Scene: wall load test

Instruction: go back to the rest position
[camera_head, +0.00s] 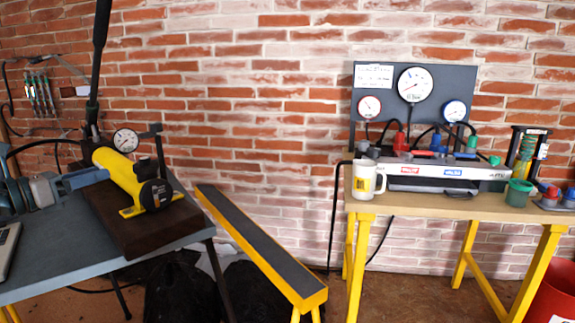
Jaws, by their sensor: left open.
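My left gripper (90,174) reaches in from the left edge above the grey table (60,262). Its blue fingers are apart and point right, towards the yellow hand pump (122,178). The fingertips overlap the pump's left end in the picture; I cannot tell whether they touch it. The pump lies on a dark brown block (130,228) on the table. It has a round gauge (125,140) and a long black lever (99,40) standing almost upright. My right gripper is not in view.
A yellow-edged narrow beam (258,243) stands between the tables. The wooden right table (430,205) on yellow legs holds a gauge panel (440,88), a white mug (366,180) and a green cup (518,192). A red bin (553,292) stands at lower right. A brick wall closes the back.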

